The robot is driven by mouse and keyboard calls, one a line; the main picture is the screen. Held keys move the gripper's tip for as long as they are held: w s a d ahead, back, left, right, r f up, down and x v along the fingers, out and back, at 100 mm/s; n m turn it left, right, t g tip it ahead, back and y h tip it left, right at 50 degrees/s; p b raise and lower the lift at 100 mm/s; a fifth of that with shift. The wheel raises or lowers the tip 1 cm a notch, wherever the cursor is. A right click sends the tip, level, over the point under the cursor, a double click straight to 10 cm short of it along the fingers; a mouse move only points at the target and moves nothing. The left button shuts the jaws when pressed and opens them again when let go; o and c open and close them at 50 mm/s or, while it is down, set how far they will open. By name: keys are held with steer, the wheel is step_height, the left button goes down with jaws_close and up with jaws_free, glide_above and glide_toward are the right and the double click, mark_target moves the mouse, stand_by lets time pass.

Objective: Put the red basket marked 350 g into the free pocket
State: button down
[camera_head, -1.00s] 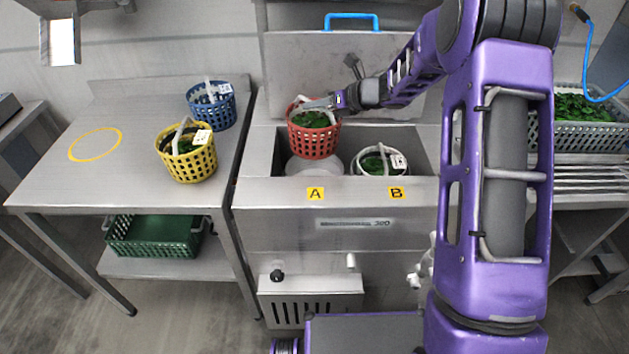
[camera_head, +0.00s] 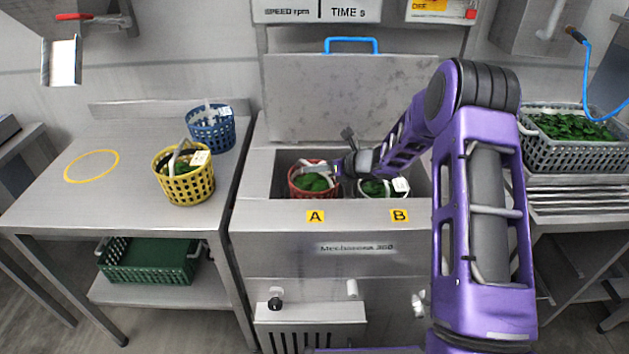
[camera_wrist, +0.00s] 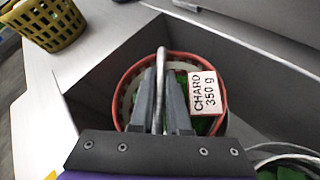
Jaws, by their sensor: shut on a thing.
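The red basket (camera_head: 296,187) holds greens and sits down inside the left pocket of the steel machine, above label A (camera_head: 315,216). Its tag in the wrist view reads CHARD 350 g (camera_wrist: 204,92). My gripper (camera_head: 336,170) is shut on the basket's pale handle, which stands upright between the fingers in the wrist view (camera_wrist: 160,100). The basket's rim (camera_wrist: 124,82) is inside the pocket walls; its underside is hidden, so I cannot tell whether it rests on the bottom. A white basket (camera_head: 370,193) with greens fills the right pocket above label B (camera_head: 399,216).
A yellow basket (camera_head: 185,186) and a blue basket (camera_head: 211,134) stand on the left table (camera_head: 60,206), which has a bare yellow ring (camera_head: 92,166). The raised lid (camera_head: 320,100) stands behind the pockets. A grey crate of greens (camera_head: 575,153) is at right.

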steer(key=shift+f, duration=1.65)
steer(key=shift+f+b, duration=0.2)
steer(key=shift+b, duration=0.25)
steer(key=c, duration=0.9)
jaws_free()
steer(key=shift+r, duration=0.1)
steer(key=shift+d+r+p, duration=0.1)
steer(key=shift+r+p, duration=0.05)
steer(key=shift+p, duration=0.2)
steer(key=v, duration=1.1)
steer(key=shift+s+d, duration=0.3)
steer(key=shift+r, duration=0.1)
